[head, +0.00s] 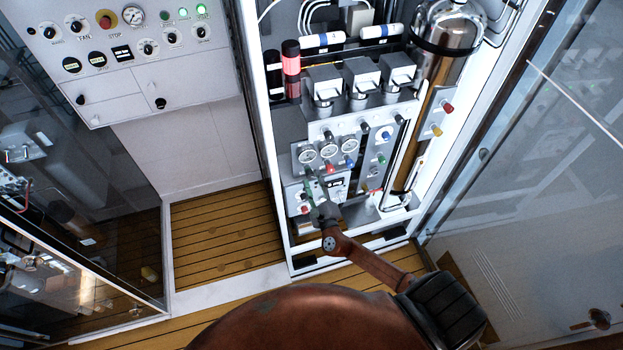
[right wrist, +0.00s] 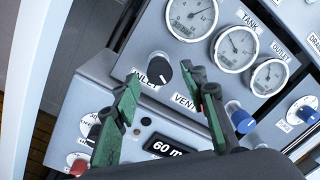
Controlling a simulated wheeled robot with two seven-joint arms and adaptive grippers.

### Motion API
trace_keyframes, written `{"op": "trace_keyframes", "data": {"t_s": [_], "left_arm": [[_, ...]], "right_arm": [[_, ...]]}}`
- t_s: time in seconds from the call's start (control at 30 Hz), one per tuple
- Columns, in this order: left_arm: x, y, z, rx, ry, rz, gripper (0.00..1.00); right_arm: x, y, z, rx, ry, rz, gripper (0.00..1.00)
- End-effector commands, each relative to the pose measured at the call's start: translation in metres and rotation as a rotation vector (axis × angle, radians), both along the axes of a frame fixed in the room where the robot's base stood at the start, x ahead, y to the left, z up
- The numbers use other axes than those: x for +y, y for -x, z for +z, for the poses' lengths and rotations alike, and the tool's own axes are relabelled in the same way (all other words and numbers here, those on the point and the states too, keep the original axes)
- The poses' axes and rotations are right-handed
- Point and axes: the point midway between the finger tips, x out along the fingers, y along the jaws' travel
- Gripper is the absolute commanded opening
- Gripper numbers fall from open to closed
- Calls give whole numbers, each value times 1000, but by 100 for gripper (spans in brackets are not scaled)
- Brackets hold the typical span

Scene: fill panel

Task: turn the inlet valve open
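The inlet valve is a black knob (right wrist: 159,68) with a pale marker, beside the label INLET on the grey gauge panel (right wrist: 150,30) in the right wrist view. My right gripper (right wrist: 165,82) has two green fingers spread apart, one on each side of the knob in the picture. Nothing shows between the fingers' pads, and the knob seems to lie a little beyond the tips; contact cannot be told. In the head view my right gripper (head: 318,190) is in front of the lower panel and partly hides it. My left gripper is not in view.
Three round gauges (right wrist: 236,49) sit above the knobs. A display (right wrist: 168,145) reading 60 lies below. Glass doors (head: 530,170) stand open beside the cabinet's white frame (head: 262,130).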

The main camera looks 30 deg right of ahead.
Motion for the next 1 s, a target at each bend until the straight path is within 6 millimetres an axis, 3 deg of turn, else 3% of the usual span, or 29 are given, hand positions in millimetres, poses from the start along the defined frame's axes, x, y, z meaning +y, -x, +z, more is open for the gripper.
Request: {"op": "trace_keyframes", "data": {"t_s": [0.3, 0.5, 1.0], "left_arm": [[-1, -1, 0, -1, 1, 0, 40], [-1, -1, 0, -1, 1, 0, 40], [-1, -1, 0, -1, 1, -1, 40]], "right_arm": [[17, 65, -4, 3, -1, 1, 40], [24, 91, -5, 2, -1, 1, 40], [26, 99, -5, 1, 0, 1, 40]]}}
